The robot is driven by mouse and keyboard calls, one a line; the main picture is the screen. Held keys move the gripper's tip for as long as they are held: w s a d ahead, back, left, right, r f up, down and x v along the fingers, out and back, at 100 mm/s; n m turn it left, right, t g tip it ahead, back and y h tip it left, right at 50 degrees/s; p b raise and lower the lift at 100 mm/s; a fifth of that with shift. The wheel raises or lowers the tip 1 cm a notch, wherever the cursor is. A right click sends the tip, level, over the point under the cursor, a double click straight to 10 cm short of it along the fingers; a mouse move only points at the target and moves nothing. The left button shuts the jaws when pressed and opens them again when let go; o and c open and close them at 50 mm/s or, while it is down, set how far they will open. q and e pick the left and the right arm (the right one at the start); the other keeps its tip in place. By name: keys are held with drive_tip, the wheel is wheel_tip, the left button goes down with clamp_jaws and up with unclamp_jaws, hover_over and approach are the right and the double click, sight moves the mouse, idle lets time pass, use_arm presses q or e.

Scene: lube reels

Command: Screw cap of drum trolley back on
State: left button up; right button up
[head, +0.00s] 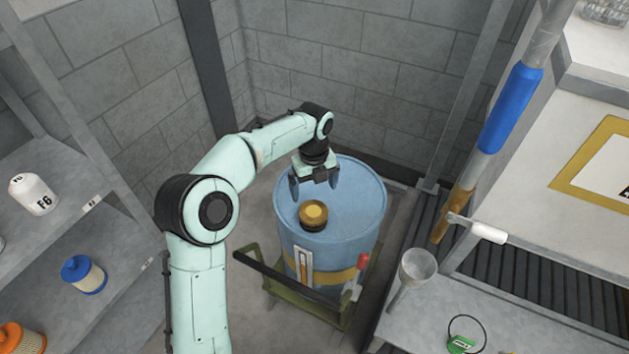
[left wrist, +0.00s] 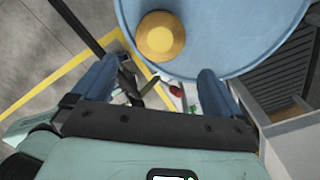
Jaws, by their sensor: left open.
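A blue drum (head: 355,190) stands on a green trolley (head: 285,290) with a dark handle bar. A round cap (head: 314,214), yellow on top with a darker rim, sits on the drum lid near its front left edge. I cannot tell whether it is threaded in. My left gripper (head: 314,188) is open and empty above the lid, just behind the cap in the head view. In the left wrist view the cap (left wrist: 160,36) lies beyond the open fingers (left wrist: 157,72), not between them. My right gripper is out of view.
A funnel (head: 416,266) and a green tag (head: 461,343) are on the grey surface at right. A blue-sleeved pole (head: 510,100) rises there. Block walls (head: 345,70) close the corner behind.

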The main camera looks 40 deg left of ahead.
sight(314, 212)
use_arm(q)
wheel_tip(314, 212, down, 10)
drive_tip(key=b, duration=0.2)
drive_tip(key=shift+f+b, duration=0.2)
drive_tip(key=shift+b, duration=0.15)
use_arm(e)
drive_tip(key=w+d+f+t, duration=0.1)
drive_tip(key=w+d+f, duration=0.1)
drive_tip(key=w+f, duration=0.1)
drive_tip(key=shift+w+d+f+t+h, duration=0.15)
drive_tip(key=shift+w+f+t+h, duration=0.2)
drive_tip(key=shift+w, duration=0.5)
use_arm(q)
drive_tip(key=c, duration=0.8)
drive_tip(key=shift+r+p, duration=0.15)
drive_tip(key=shift+p, duration=0.2)
drive_tip(key=shift+m+p, duration=0.35)
drive_tip(key=shift+m, duration=0.15)
drive_tip(key=shift+m+p, duration=0.4)
drive_tip(key=shift+p, duration=0.1)
drive_tip(key=shift+m, duration=0.3)
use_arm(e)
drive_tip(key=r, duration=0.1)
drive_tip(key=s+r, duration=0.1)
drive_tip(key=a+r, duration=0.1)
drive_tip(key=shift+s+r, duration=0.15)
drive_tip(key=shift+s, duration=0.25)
